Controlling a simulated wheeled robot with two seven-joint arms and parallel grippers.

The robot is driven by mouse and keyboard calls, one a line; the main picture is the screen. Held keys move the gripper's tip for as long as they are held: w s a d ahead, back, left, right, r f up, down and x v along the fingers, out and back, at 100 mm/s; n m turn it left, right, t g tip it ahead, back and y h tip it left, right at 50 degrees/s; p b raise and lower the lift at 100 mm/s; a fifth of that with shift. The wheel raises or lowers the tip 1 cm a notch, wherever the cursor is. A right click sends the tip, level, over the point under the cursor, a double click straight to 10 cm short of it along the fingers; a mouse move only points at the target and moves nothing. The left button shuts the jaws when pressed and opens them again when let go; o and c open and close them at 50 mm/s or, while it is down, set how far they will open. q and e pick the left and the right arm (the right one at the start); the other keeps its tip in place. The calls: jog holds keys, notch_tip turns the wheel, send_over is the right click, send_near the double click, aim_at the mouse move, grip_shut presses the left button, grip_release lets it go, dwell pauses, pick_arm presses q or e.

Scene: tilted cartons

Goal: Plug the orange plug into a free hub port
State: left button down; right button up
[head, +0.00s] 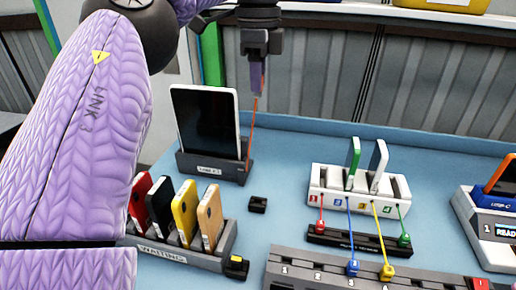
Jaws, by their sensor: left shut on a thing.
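My left gripper (258,80) hangs at the top centre, above the blue table and beside the tablet dock. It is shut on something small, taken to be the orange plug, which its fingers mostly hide. An orange cable (252,132) runs from the fingers down to the right end of the dock. The dark grey hub (420,282) lies at the front, partly cut off by the frame's lower edge, with numbered ports. A blue plug (353,267) and a yellow plug (387,272) stand on it. The left part of the hub bears no plug. My right gripper is not in view.
A black bar (330,238) with red and green plugs lies behind the hub, before a white charger (330,203). A tablet (207,118) stands in its dock (212,168). A phone rack (170,255) and small black block (257,205) are left. A ready station (485,225) is right.

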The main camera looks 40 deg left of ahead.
aim_at(258, 97)
pick_arm(q)
notch_tip(258, 97, down, 6)
jog(key=b, duration=0.4)
jog(key=shift+f+b, duration=0.2)
jog(key=shift+b, duration=0.15)
notch_tip(258, 97, down, 21)
jog(key=b, duration=0.8)
jog(key=shift+r+b, duration=0.2)
jog(key=shift+b, duration=0.2)
jog(key=shift+f, duration=0.35)
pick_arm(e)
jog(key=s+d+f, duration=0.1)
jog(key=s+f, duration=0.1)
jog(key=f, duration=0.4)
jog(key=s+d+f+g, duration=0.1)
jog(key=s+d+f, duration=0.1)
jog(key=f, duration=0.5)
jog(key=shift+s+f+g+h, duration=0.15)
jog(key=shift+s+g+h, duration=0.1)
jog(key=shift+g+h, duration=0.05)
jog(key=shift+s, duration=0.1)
pick_arm(q)
jog(key=shift+f, duration=0.1)
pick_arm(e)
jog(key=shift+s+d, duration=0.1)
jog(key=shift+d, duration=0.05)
